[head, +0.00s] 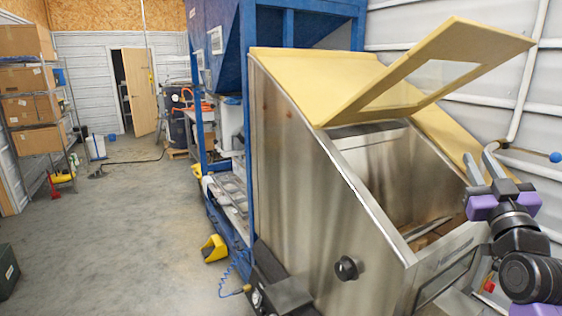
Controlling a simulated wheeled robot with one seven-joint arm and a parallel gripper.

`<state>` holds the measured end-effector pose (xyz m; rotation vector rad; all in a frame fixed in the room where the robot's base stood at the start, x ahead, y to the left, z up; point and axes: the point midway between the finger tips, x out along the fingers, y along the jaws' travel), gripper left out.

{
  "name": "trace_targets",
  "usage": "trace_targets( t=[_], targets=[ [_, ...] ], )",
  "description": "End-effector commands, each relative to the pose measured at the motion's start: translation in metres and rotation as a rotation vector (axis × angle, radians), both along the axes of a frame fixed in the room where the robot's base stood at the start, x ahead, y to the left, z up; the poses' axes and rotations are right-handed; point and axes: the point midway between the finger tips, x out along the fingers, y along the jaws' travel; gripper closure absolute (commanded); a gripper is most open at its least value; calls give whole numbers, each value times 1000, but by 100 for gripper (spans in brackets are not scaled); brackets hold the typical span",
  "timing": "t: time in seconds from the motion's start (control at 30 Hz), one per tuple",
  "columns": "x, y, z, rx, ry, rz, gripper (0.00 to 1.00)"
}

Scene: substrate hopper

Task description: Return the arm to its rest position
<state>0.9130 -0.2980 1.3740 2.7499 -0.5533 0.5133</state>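My gripper (478,156) is at the right side of the head view, at the end of my black and purple arm. Its two grey fingers point up and away and stand apart, with nothing seen between them. It is in front of the right side of the steel hopper (300,190), near its opening. I cannot tell whether it touches the hopper. The hopper's yellow lid (430,66), with a clear window, is raised. The lower part of my arm is cut off by the frame edge.
A yellow scoop-like object (214,248) lies on the floor. Shelves with boxes (30,108) stand at the far left. The concrete floor (130,225) at left is mostly clear.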

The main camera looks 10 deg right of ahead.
Motion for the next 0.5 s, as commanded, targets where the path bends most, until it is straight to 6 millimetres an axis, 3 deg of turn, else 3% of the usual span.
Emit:
trace_targets(
  t=[0.03,0.1,0.3,0.5],
  targets=[
    [-9,13,-27,33,-4,12,77],
    [-22,29,-54,70,-15,23,77],
    [-67,78,-123,163,-32,60,77],
    [-121,127,-179,235,-22,98,77]
  ],
)
